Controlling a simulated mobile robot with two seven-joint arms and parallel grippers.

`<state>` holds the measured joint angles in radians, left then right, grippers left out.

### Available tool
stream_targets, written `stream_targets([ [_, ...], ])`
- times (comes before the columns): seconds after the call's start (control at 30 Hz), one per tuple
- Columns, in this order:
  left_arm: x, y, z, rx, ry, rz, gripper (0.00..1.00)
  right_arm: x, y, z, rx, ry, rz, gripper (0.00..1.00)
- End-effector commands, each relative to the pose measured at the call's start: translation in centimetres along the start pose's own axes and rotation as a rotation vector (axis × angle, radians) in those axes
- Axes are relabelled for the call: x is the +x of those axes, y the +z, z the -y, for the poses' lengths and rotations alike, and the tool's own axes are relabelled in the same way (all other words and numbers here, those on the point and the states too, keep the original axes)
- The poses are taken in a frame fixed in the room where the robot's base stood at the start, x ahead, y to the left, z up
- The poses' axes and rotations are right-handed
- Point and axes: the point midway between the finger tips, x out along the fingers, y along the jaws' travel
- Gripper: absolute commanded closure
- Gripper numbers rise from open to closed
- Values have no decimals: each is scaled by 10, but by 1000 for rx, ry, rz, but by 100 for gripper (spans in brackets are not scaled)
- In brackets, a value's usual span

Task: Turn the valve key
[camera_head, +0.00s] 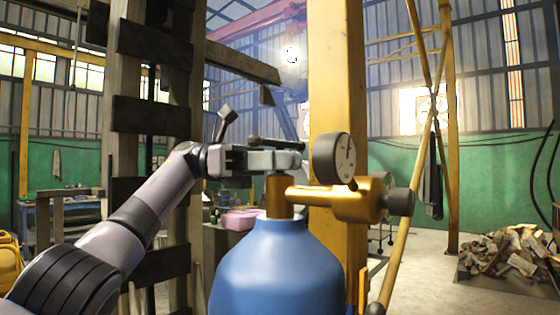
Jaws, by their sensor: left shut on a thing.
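A blue gas cylinder (278,270) stands upright in the lower middle. A brass valve (280,197) rises from its neck, with a brass regulator body (355,198) reaching to the right and a round gauge (334,158) above it. The valve key (277,143) shows as a dark bar lying roughly level above the valve. My left gripper (285,160) comes in from the left at the valve top and is shut on the key. Its fingers hide the lower part of the key. My right gripper is not in view.
A yellow post (337,80) stands close behind the cylinder. A dark-banded column (150,120) stands behind my left arm. A pink box (240,219) sits further back, and a woodpile (510,252) lies on the open floor at right.

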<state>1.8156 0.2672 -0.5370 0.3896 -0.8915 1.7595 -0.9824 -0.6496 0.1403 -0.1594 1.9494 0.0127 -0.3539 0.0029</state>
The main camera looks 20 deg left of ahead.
Motion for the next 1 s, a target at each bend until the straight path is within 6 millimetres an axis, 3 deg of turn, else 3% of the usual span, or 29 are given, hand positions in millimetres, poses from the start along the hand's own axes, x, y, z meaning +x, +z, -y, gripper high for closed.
stream_targets([
  [0.6, 0, 1, 0, 2, -8, 0, 100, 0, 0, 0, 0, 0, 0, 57],
  [0.63, 0, 1, 0, 2, -8, 0, 71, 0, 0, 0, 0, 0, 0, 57],
  [0.67, 0, 1, 0, 2, -8, 0, 65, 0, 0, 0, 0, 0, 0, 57],
  [1.0, 0, 0, 0, 0, -8, 0, 65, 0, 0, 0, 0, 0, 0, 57],
])
